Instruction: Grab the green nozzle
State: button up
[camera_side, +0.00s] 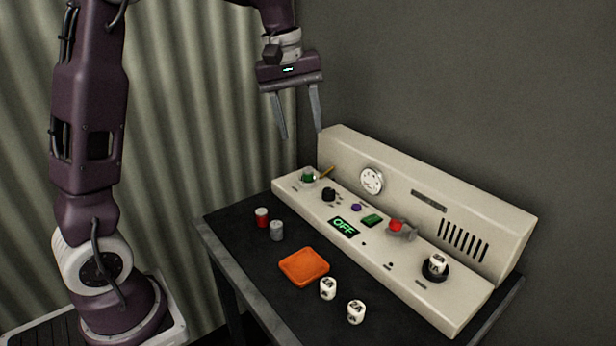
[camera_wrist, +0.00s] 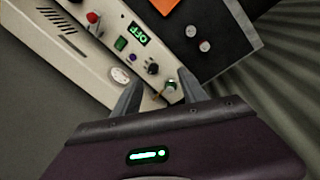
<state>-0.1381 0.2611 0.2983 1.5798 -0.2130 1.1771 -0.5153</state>
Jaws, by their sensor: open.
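The green nozzle (camera_side: 308,176) sits at the left end of the brewer's beige panel (camera_side: 334,201), next to a thin orange-yellow stick. In the wrist view the green nozzle (camera_wrist: 171,84) shows between my fingers, a little beyond their tips. My gripper (camera_side: 299,136) is open and empty, above the left end of the brewer. Its two fingers (camera_wrist: 161,88) point down toward the panel. The fingers are apart from the nozzle in the side view.
The panel also carries a black knob (camera_side: 328,194), a gauge (camera_side: 371,180), a red part (camera_side: 396,225) and an OFF display (camera_side: 343,227).

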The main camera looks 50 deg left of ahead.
aim_at(308, 170)
jog(key=w+a+f+n, duration=0.1)
jog(key=w+a+f, duration=0.2)
jog(key=f, duration=0.3)
jog(key=w+a+f+n+g, duration=0.1)
jog(key=w+a+f+n, duration=0.1)
jog(key=f, duration=0.4)
jog(key=w+a+f+n+g, duration=0.1)
jog(key=w+a+f, duration=0.3)
jog(key=f, duration=0.1)
jog(key=shift+w+f+y, duration=0.1)
jog(key=shift+f+y, duration=0.2)
jog(key=shift+f, duration=0.1)
grip_shut()
